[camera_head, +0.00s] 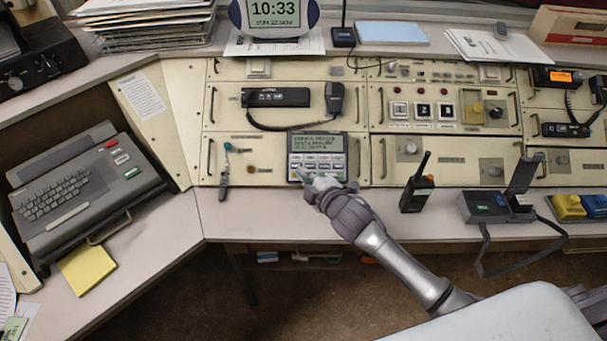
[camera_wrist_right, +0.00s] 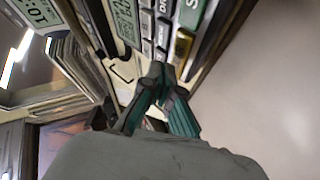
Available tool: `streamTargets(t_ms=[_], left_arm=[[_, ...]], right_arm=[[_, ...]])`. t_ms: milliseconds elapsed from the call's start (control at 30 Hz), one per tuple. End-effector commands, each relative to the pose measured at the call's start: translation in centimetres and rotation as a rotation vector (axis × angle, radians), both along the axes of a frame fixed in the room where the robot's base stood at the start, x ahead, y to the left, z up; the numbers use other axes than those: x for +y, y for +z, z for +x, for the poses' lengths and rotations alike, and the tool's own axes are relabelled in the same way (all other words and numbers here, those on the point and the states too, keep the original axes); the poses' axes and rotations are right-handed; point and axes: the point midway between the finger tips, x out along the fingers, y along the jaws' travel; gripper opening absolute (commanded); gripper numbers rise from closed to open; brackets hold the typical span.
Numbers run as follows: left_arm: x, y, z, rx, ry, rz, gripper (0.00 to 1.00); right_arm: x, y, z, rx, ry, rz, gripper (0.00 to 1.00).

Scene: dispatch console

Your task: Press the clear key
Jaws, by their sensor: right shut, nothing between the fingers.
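A grey keypad unit (camera_head: 333,143) with a lit green text display and rows of keys sits upright on the cream console. In the right wrist view its display (camera_wrist_right: 126,20) and several dark-labelled keys (camera_wrist_right: 147,25) show close up, with a green key and a yellow key beside them. I cannot tell which one is the clear key. In the wrist view the fingertips (camera_wrist_right: 158,72) are close to the keys; contact cannot be told. My left gripper is not in view.
A handheld radio (camera_head: 417,184) stands right of my arm, with a desk phone unit (camera_head: 486,207) beyond. A corded handset (camera_head: 334,97) hangs above the keypad unit. A keyboard terminal (camera_head: 80,190) is at left. The desk left of the unit is mostly clear.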

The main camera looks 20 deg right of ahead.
Motion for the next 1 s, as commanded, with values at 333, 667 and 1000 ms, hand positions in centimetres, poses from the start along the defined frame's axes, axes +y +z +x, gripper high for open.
streamTargets(t_ms=[333,667,1000], left_arm=[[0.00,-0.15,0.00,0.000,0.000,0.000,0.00],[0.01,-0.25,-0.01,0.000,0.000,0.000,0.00],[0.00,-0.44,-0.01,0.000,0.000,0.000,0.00]], right_arm=[[-0.04,-0.43,0.27,0.000,0.001,0.000,0.00],[-0.08,-0.60,0.37,0.000,0.000,0.000,0.00],[-0.13,-0.93,0.59,0.000,0.001,0.000,0.00]])
